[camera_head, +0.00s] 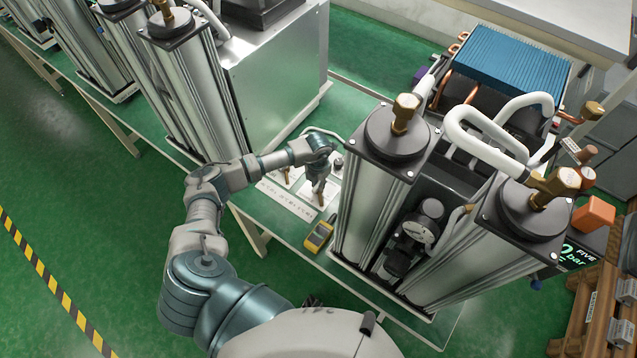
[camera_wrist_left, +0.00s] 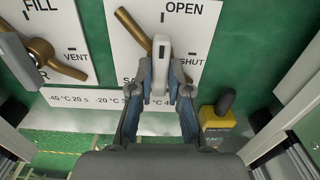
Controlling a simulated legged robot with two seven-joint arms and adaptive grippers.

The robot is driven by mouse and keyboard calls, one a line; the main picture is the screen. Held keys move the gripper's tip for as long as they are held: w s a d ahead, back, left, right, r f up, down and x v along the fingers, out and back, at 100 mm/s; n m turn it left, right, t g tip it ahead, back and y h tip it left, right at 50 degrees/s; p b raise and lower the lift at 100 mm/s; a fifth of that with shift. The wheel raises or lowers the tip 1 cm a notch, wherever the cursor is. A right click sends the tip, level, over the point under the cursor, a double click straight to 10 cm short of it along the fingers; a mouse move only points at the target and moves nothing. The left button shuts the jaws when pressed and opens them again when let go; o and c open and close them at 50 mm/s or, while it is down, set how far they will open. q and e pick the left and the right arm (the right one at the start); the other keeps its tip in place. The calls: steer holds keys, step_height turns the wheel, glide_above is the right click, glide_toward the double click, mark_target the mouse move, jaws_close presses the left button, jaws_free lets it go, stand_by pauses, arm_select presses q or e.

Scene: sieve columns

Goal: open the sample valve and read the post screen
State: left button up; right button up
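The sample valve's panel (camera_wrist_left: 205,25) shows in the left wrist view, marked OPEN at the top and SHUT at the right. Its brass lever (camera_wrist_left: 133,28) slants to the upper left. A pale grey grip (camera_wrist_left: 161,62) stands out towards the camera. My left gripper (camera_wrist_left: 160,90) has a finger against each side of this grip and looks shut on it. In the head view my left gripper (camera_head: 319,186) is at the panel, left of the near column. My right gripper is not in view.
A second valve (camera_wrist_left: 40,52), marked FILL and VENT, is left of the sample valve. A yellow handheld device (camera_head: 318,236) lies near the bench's front edge. Tall metal columns (camera_head: 362,215) stand close on the right; a large metal cabinet (camera_head: 275,75) is behind.

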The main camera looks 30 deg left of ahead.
arm_select(q)
steer(key=o, duration=0.4)
steer(key=shift+a+r, duration=0.1)
steer(key=shift+r, duration=0.05)
step_height(320, 180, up, 12)
stand_by(0.6)
